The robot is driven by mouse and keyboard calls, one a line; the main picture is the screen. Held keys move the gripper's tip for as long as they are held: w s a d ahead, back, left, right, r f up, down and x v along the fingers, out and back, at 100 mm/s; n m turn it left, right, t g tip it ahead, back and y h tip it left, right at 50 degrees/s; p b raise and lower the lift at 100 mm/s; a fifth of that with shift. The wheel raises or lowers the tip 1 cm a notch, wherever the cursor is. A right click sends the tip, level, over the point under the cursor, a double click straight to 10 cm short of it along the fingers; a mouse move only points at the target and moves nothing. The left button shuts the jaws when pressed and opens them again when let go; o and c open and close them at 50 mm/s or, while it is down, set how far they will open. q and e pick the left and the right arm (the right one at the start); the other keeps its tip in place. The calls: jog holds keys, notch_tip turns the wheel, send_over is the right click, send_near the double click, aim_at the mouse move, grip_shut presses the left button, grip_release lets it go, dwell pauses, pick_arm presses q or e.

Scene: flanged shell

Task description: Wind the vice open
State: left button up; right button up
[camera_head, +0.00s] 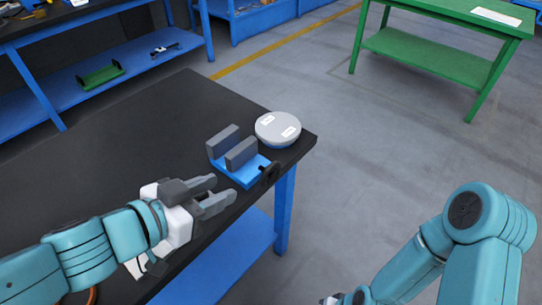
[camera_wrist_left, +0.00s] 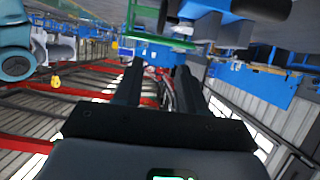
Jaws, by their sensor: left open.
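The vice has a blue base (camera_head: 238,176) and two upright grey jaws (camera_head: 232,147) with a clear gap between them. It sits near the right corner of the black-topped bench. A dark handle (camera_head: 270,174) is at its right front end, by the bench edge. My left gripper (camera_head: 226,190) is open and empty, left of and in front of the vice, apart from the handle. In the left wrist view its two dark fingers (camera_wrist_left: 158,68) stand apart with nothing between them.
A round grey disc-shaped object (camera_head: 278,128) with white labels stands just behind the vice at the bench corner. The black bench top (camera_head: 150,130) is clear to the left. A green table (camera_head: 440,40) stands far off across open grey floor.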

pick_arm(q)
jog(key=b, duration=0.1)
send_near(270, 166)
jog(key=d+f, duration=0.1)
jog(key=f, duration=0.1)
jog(key=x, duration=0.2)
jog(key=r+b+x, duration=0.1)
jog(key=x, duration=0.2)
jog(key=b+x, duration=0.1)
jog(key=x, duration=0.2)
jog(key=shift+w+r, duration=0.1)
jog(key=shift+w, duration=0.45)
jog(key=shift+w+d, duration=0.15)
jog(key=shift+w, duration=0.2)
jog(key=shift+c, duration=0.3)
grip_shut()
